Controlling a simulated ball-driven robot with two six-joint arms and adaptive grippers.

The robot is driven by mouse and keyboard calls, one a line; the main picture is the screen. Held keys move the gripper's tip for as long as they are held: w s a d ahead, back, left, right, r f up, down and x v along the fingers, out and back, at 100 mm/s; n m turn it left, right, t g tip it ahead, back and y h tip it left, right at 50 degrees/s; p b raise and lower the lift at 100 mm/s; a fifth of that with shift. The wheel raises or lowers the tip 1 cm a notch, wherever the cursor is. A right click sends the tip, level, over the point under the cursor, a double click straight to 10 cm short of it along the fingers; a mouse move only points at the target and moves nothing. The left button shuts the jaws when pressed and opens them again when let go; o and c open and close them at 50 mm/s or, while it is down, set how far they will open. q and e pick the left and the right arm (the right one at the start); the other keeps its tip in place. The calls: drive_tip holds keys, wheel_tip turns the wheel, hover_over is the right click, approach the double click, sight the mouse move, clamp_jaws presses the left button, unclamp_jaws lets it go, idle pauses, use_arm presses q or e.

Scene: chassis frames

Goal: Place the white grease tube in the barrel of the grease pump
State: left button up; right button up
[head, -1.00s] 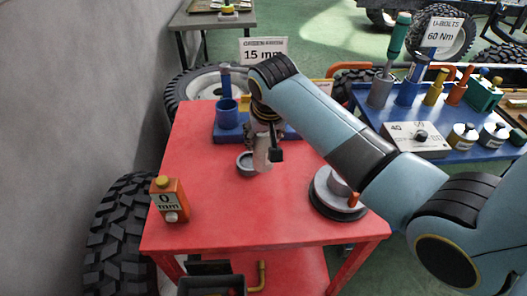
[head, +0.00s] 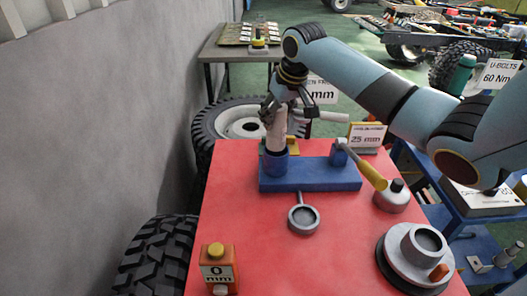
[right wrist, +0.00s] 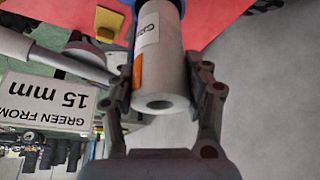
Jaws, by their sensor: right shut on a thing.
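My right gripper (head: 278,112) is shut on the white grease tube (head: 277,132) and holds it upright at the blue barrel (head: 276,165) of the grease pump. The barrel stands at the left end of the pump's blue base (head: 315,178). The tube's lower end meets the barrel mouth; I cannot tell how deep it sits. In the right wrist view the tube (right wrist: 160,65) lies between both fingers, its hollow end toward the camera, with a label on its side. A bit of blue shows past its far end. My left gripper is not in view.
A lever with a yellow handle (head: 371,175) rises at the base's right end. A grey ring with a stem (head: 303,217) lies in front. A round grey part (head: 415,252) and an orange "0 mm" block (head: 218,268) stand on the red table (head: 265,235).

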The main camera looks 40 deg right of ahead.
sight(277, 140)
drive_tip(key=f, duration=0.3)
drive_tip(key=shift+s, duration=0.25)
drive_tip(key=shift+f, duration=0.4)
wheel_tip(277, 140, down, 4)
drive_tip(key=shift+w+r, duration=0.1)
drive_tip(key=shift+r, duration=0.1)
drive_tip(key=shift+f, duration=0.1)
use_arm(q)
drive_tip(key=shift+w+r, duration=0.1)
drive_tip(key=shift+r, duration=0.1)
use_arm(e)
drive_tip(key=o, duration=1)
drive_tip(key=shift+f, duration=0.15)
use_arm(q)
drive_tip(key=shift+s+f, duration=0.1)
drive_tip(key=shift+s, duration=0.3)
use_arm(e)
drive_tip(key=o, duration=0.5)
drive_tip(key=shift+c, duration=0.2)
